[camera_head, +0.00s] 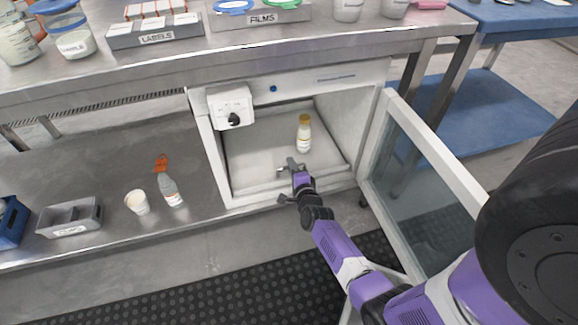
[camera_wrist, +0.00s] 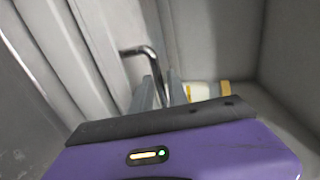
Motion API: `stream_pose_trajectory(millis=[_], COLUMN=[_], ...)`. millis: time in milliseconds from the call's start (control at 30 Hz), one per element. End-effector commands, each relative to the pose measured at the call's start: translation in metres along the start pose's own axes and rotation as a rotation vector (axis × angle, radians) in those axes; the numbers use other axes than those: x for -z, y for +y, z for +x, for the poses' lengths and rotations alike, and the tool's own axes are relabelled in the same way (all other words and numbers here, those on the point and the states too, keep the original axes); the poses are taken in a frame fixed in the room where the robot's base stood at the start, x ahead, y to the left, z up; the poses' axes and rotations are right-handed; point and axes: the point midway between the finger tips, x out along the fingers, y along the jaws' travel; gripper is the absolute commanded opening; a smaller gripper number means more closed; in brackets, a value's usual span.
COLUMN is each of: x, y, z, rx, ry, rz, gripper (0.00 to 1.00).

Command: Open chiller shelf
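The chiller (camera_head: 205,130) is a pale cabinet under the counter. Its glass door (camera_head: 420,170) stands wide open to the right. Inside, the pale shelf (camera_head: 250,155) lies low in the cabinet, with its front edge near the opening. A thin metal handle (camera_head: 283,170) is at its front, and its bent bar also shows in the wrist view (camera_wrist: 140,51). My gripper (camera_head: 292,166) reaches in at the front of the shelf. In the wrist view its fingers (camera_wrist: 160,92) are close together, with the handle bar between them. The actual contact is partly hidden.
A bottle with a yellow cap (camera_head: 304,133) stands on the shelf. A white control box (camera_head: 231,106) hangs at the cabinet's upper left. A cup (camera_head: 137,202) and a spray bottle (camera_head: 170,190) stand on the lower surface to the left.

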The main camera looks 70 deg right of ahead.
Motion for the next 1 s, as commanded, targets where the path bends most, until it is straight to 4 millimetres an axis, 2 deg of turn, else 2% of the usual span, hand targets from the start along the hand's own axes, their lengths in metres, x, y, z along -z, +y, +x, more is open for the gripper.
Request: stream_pose_trajectory(millis=[100,233,600,633,733,1000], x=[0.0,0.0,0.0,0.0,0.0,0.0], y=[0.003,0.003,0.0,0.0,0.0,0.0], z=[0.018,0.028,0.033,0.033,0.033,0.032], rx=[0.002,0.0,-0.001,-0.001,-0.001,-0.001], ry=[0.001,0.0,-0.001,-0.001,-0.001,-0.001], rz=[0.001,-0.002,-0.002,-0.002,-0.002,-0.003], gripper=[0.2,0.2,0.2,0.18,0.0,0.0])
